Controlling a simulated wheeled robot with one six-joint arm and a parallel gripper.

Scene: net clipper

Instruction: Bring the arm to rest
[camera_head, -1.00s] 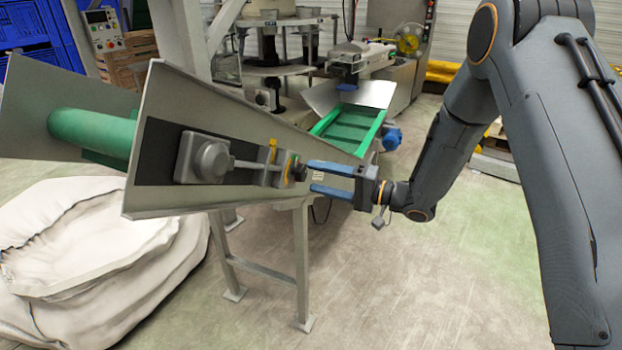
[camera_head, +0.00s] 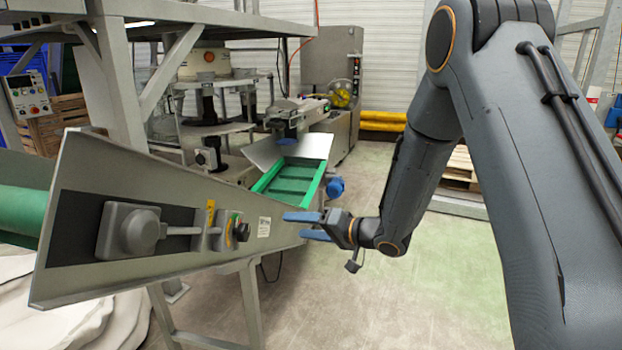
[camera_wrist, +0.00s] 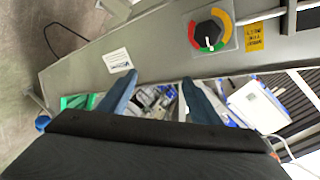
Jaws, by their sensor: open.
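My gripper (camera_head: 304,225) is open, with two blue fingers pointing left toward the side of the grey metal chute (camera_head: 150,185). Nothing is between the fingers. In the wrist view the open fingers of my gripper (camera_wrist: 155,85) point toward the lower edge of the chute's panel (camera_wrist: 150,45). A black rotary knob (camera_wrist: 209,35) on a red, yellow and green dial sits on that panel, ahead and to the right of the fingers. The knob also shows in the head view (camera_head: 241,232), left of my gripper and apart from it.
A green conveyor tray (camera_head: 290,182) stands behind the gripper. A grey box with a rod (camera_head: 130,231) is fixed to the chute's side. A white sack (camera_head: 90,320) lies at lower left. The floor (camera_head: 400,300) below and right of the gripper is clear.

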